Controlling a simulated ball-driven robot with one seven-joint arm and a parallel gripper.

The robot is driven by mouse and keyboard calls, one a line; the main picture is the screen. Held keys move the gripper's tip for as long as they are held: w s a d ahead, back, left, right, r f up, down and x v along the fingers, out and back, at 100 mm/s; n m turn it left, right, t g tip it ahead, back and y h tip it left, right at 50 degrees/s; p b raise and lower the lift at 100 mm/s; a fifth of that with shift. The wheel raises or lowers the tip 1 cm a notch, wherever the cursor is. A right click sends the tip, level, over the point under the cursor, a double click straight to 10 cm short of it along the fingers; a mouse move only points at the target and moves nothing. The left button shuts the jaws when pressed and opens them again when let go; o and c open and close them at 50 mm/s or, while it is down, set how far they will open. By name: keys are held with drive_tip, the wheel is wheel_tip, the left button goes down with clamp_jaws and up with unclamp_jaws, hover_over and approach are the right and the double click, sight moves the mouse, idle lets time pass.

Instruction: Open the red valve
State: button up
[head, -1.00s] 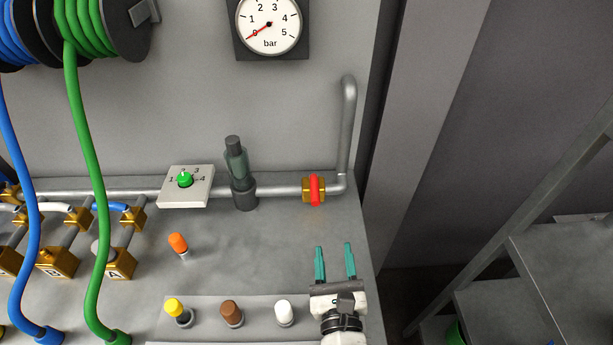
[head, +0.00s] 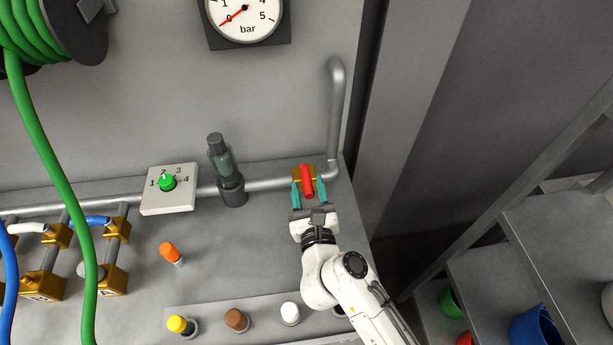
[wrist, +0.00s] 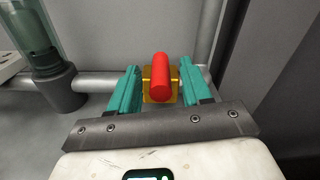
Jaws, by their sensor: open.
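The red valve handle (head: 307,181) sits on a brass valve body (head: 296,173) in the grey pipe, near the pipe's upward bend. In the wrist view the red handle (wrist: 160,74) points towards me, with the brass body (wrist: 147,92) behind it. My gripper (head: 309,190) is open, with one teal finger on each side of the handle. In the wrist view my gripper (wrist: 157,90) shows gaps between the handle and both fingers. Whether the fingertips touch the brass body cannot be told.
A grey-green cylinder (head: 224,165) stands on the pipe left of the valve. A white selector plate (head: 155,203) with a green knob is further left. The pressure gauge (head: 243,15) reads 0 bar. A wall post (head: 400,130) stands close on the right.

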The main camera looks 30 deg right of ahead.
drive_tip(key=shift+x, duration=1.35)
drive_tip(key=shift+s, duration=0.1)
drive_tip(key=shift+c, duration=0.2)
clamp_jaws()
